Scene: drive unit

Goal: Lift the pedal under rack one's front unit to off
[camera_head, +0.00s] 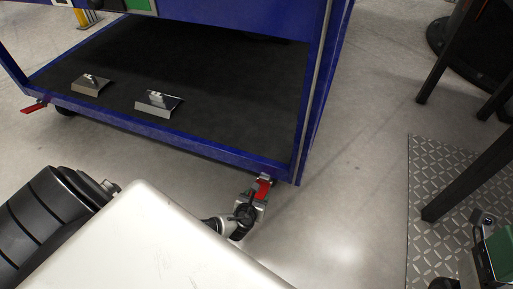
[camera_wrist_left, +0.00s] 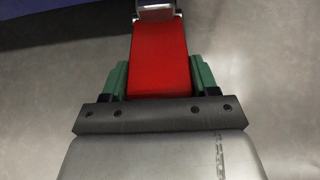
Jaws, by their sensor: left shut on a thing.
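The red pedal (camera_head: 263,188) sticks out from the caster at the blue rack's near right corner. My left gripper (camera_head: 250,206) is low over the floor at this pedal. In the left wrist view the red pedal (camera_wrist_left: 160,60) runs between the green finger pads of my left gripper (camera_wrist_left: 160,80), which is shut on it. The pedal's near end is hidden behind the gripper's dark front plate. The exact tilt of the pedal is hard to tell. I cannot make out my right gripper in either view.
The blue rack (camera_head: 170,138) has a dark lower shelf with two metal brackets (camera_head: 158,103) on it. Another red pedal (camera_head: 34,106) shows at its left corner. A tread-plate mat (camera_head: 440,190) and dark legs stand at right. The floor between is clear.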

